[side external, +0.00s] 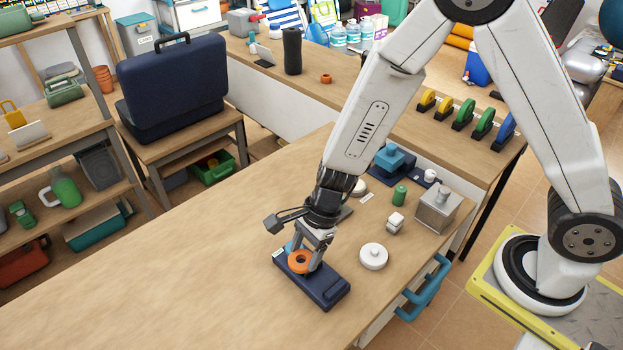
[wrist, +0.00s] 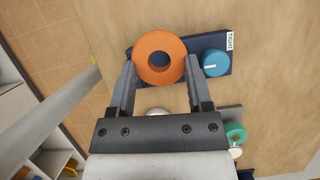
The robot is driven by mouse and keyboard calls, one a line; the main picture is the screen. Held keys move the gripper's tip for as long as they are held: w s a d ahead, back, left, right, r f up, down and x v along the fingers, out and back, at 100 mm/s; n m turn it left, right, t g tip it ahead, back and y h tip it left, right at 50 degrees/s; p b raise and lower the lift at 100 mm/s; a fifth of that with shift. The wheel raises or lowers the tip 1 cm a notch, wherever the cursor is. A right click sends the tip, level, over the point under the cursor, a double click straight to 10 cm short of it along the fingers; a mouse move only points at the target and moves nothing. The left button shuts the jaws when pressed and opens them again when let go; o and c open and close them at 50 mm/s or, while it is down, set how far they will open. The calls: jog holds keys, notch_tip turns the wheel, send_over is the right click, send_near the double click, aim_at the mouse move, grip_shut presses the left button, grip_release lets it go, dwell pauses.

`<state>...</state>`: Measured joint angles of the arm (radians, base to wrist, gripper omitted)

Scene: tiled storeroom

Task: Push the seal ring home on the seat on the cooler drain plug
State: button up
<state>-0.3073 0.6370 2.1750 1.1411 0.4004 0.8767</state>
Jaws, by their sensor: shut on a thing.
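The orange seal ring (side external: 300,262) is over the dark navy block (side external: 322,287) on the bench. My gripper (side external: 309,256) points down and is shut on the ring. In the wrist view the two fingers of my gripper (wrist: 160,70) grip the ring (wrist: 143,48) at opposite sides. Its hole shows only dark navy, so I cannot tell if it is around a seat or just above one. The navy block (wrist: 205,42) extends to the right, with a blue round knob (wrist: 215,63) and a white label beside the ring. The ring's underside is hidden.
A white round lid (side external: 373,257) lies right of the block. A small white block (side external: 395,223), a green cylinder (side external: 399,195) and a grey metal box (side external: 438,208) stand farther back right. The bench (side external: 190,270) is bare at left.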

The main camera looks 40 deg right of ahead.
jog(key=shift+d, duration=0.1)
dwell(0.5)
jog(key=d+f, duration=0.1)
jog(key=d, duration=0.8)
send_over(376, 249)
jog(key=shift+w+a+f+n, duration=0.2)
jog(key=shift+w+f+n, duration=0.15)
jog(key=shift+f, duration=0.3)
jog(key=shift+s+d+f, duration=0.1)
jog(key=shift+s+d, duration=0.35)
jog(key=shift+d, duration=0.1)
jog(key=shift+f, duration=0.2)
jog(key=shift+f, duration=2.65)
jog(key=shift+f, duration=1.25)
jog(key=o, duration=1.2)
